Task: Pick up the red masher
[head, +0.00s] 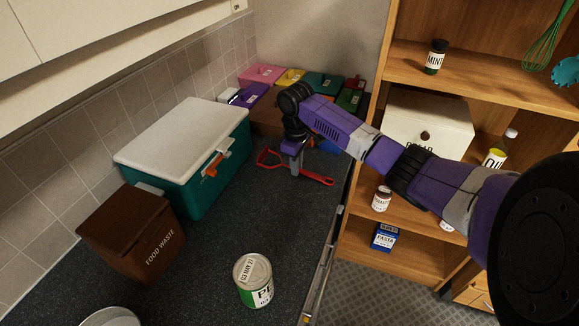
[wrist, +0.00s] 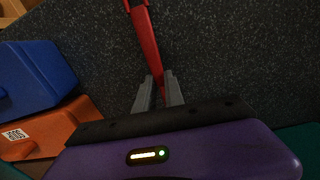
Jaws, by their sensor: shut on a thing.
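The red masher (head: 318,179) lies on the dark countertop near the cooler, its looped end to the left and its handle to the right. My gripper (head: 296,170) points down over the masher's middle. In the wrist view the masher (wrist: 146,42) runs from the top edge down to between the two grey fingers of my gripper (wrist: 159,92). The fingers are shut on its red shaft. The part of the masher behind the gripper body is hidden in the wrist view. I cannot tell whether the masher is clear of the counter.
A teal cooler with a white lid (head: 182,139), a brown food waste bin (head: 133,233) and a green-labelled can (head: 254,281) stand on the counter. Several coloured boxes (head: 262,76) crowd the back. Wooden shelves (head: 480,73) rise at right. Counter between can and masher is clear.

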